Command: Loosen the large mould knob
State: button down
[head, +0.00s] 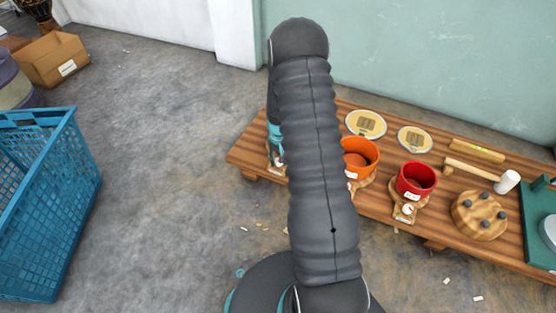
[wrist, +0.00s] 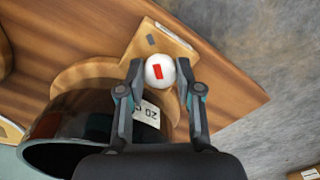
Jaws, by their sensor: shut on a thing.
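My gripper (wrist: 160,66) is shut on a round white knob (wrist: 159,73) with a red mark, one finger on each side. The knob sits at the end of a wooden base (wrist: 90,75), beside a dark mould (wrist: 85,125) with a white label that I cannot fully read. In the head view, my arm hides this mould and most of the gripper, left of the orange mould (head: 368,150). The red mould (head: 414,190) stands further right, with its own white knob (head: 407,209) in front.
The wooden bench (head: 240,158) also carries two round yellow discs (head: 366,117), a mallet (head: 507,182), a yellow level (head: 477,150) and a round wooden block with dark pegs (head: 465,222). A blue crate (head: 40,200) stands left. The floor between is mostly clear.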

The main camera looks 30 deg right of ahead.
jog(key=shift+s+f, duration=0.15)
jog(key=shift+s, duration=0.15)
jog(key=c, duration=1.1)
grip_release()
jog(key=shift+o, duration=0.2)
jog(key=shift+w, duration=0.1)
jog(key=shift+w+r, duration=0.1)
jog(key=shift+r, duration=0.15)
notch_tip(320, 180, up, 12)
jog(key=shift+f, duration=0.15)
